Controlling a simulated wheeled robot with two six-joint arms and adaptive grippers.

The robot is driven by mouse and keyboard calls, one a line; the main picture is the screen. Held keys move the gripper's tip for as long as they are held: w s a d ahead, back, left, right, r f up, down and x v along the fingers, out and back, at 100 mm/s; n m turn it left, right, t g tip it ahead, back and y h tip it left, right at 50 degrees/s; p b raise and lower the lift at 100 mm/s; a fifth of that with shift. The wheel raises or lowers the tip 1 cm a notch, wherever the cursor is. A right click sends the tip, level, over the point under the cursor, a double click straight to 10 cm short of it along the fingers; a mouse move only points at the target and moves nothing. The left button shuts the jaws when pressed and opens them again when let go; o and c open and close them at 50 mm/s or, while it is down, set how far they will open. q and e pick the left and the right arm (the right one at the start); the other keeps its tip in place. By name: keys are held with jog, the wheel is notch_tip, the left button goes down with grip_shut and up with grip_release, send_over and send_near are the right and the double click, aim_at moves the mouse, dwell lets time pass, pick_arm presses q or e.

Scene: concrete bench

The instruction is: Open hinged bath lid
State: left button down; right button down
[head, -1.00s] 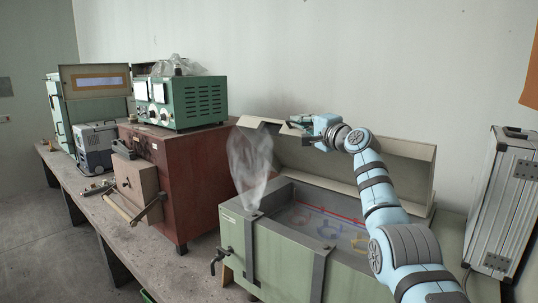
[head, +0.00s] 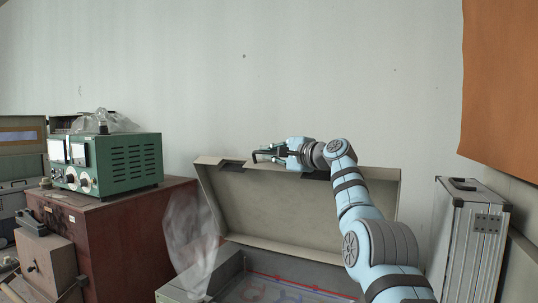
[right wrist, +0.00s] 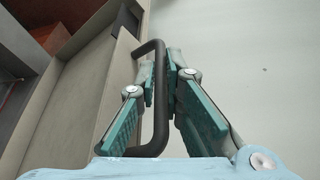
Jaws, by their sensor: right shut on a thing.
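The bath lid (head: 290,212) is a beige, shallow hinged cover, raised steeply above the green-grey bath (head: 228,277). The bath's open inside shows red and blue lines at the bottom of the head view. My right gripper (head: 268,156) is at the lid's upper edge. In the right wrist view, the black bar handle (right wrist: 161,112) on the lid passes between the teal fingers of my right gripper (right wrist: 162,75), which is shut on it. My arm covers part of the lid's right side. My left gripper is out of view.
A dark red cabinet (head: 130,235) with a green instrument (head: 125,160) on top stands to the left. A silver case (head: 472,240) stands at the right. A plain wall is behind the lid.

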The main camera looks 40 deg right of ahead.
jog(key=c, duration=1.8)
grip_release()
jog(key=shift+c, duration=0.2)
jog(key=shift+o, duration=0.7)
jog(key=shift+w, duration=0.2)
jog(key=shift+s, duration=0.15)
jog(key=shift+s+d, duration=0.3)
jog(key=shift+s, duration=0.25)
jog(key=s, duration=0.6)
jog(key=shift+r, duration=0.2)
jog(key=shift+d, duration=0.1)
